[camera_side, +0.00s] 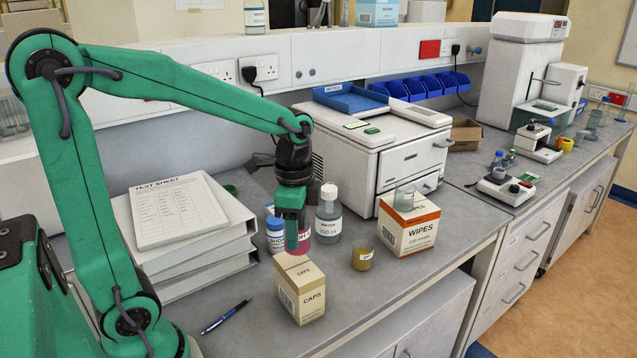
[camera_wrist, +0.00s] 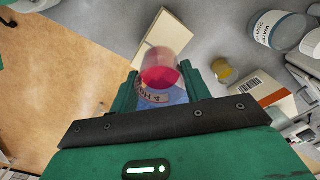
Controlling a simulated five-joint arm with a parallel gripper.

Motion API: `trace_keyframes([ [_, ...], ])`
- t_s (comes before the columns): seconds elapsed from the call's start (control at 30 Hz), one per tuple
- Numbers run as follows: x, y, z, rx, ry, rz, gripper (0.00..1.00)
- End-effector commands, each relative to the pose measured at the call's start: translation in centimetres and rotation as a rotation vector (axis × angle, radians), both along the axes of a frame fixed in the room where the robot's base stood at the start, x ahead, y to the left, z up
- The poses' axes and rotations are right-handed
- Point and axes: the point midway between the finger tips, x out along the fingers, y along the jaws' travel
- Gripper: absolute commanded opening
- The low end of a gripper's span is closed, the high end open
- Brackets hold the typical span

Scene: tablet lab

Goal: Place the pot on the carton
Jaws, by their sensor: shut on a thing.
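My gripper (camera_side: 291,228) is shut on a small clear pot of pink liquid (camera_side: 304,240) with a pale label. In the wrist view the pink pot (camera_wrist: 160,70) sits between my two fingers (camera_wrist: 168,88). The cream CAPS carton (camera_side: 300,289) stands on the bench in front of the pot in the side view. It also shows in the wrist view (camera_wrist: 150,45), partly hidden behind the pot. The pot's lower part is close to the carton's back top edge in the side view. I cannot tell whether they touch.
A yellow pot (camera_side: 362,258) and a WIPES carton (camera_side: 409,230) with a glass beaker on top stand to the right. A water bottle (camera_side: 328,220) and a blue-labelled bottle (camera_side: 275,236) are close to my gripper. Binders (camera_side: 205,265) and a pen (camera_side: 226,316) lie left.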

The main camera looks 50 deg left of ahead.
Motion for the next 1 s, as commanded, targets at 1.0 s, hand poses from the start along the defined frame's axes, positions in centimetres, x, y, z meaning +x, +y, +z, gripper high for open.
trace_keyframes([
  [1.0,0.0,0.0,-4.3,0.0,0.0,0.001,0.51],
])
